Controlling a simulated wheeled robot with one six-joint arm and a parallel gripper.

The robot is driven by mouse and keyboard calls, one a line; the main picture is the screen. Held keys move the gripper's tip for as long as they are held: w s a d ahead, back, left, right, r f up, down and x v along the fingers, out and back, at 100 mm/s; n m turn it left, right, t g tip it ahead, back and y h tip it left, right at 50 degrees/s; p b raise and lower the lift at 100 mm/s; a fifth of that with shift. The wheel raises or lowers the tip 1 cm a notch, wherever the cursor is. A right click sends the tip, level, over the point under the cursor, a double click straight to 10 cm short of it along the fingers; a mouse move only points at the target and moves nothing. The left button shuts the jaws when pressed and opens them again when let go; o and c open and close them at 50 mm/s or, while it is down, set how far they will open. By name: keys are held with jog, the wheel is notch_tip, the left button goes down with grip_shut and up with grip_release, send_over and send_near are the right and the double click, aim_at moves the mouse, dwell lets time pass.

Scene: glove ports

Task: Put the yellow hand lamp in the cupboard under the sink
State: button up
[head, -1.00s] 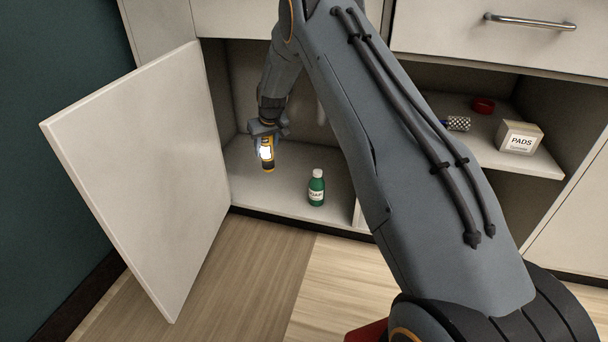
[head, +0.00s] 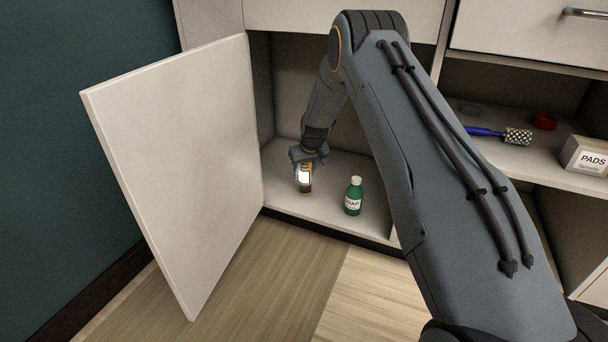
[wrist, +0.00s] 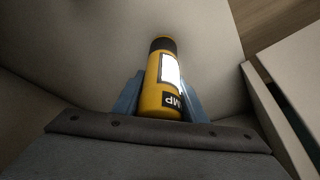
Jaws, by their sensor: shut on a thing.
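The yellow hand lamp (head: 305,186) is a yellow cylinder with a dark end and a bright white patch. It is upright inside the open cupboard (head: 335,208), at or just above the floor; I cannot tell whether it touches. My gripper (head: 306,164) is shut on its upper part. In the wrist view the lamp (wrist: 163,75) lies between the two blue-grey fingers of my gripper (wrist: 158,92), with part of the label "MP" showing. The cupboard door (head: 185,170) stands wide open on the left.
A green bottle with a white cap (head: 354,196) stands on the cupboard floor to the right of the lamp. A shelf further right holds a blue-handled brush (head: 500,134), a red round thing (head: 544,121) and a PADS box (head: 588,156).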

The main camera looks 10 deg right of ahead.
jog(key=shift+f, duration=0.15)
jog(key=o, duration=1.2)
jog(key=shift+c, duration=0.2)
jog(key=a+p+v, duration=0.1)
jog(key=p+v, duration=0.5)
jog(key=v, duration=0.6)
jog(key=s+a+r+n+g+y, duration=0.1)
jog(key=s+a+r+n, duration=0.1)
jog(key=s+a+r, duration=0.85)
jog(key=s+a+r+n+g, duration=0.1)
jog(key=s+a+r, duration=0.6)
jog(key=s+a, duration=0.55)
jog(key=s+d+r+n+g, duration=0.1)
jog(key=s+r, duration=0.1)
jog(key=s, duration=1.5)
jog(key=s+d+r+n+g, duration=0.1)
jog(key=s+r+n, duration=0.1)
jog(key=s, duration=1.6)
jog(key=shift+s+r, duration=0.25)
jog(key=shift+r, duration=0.15)
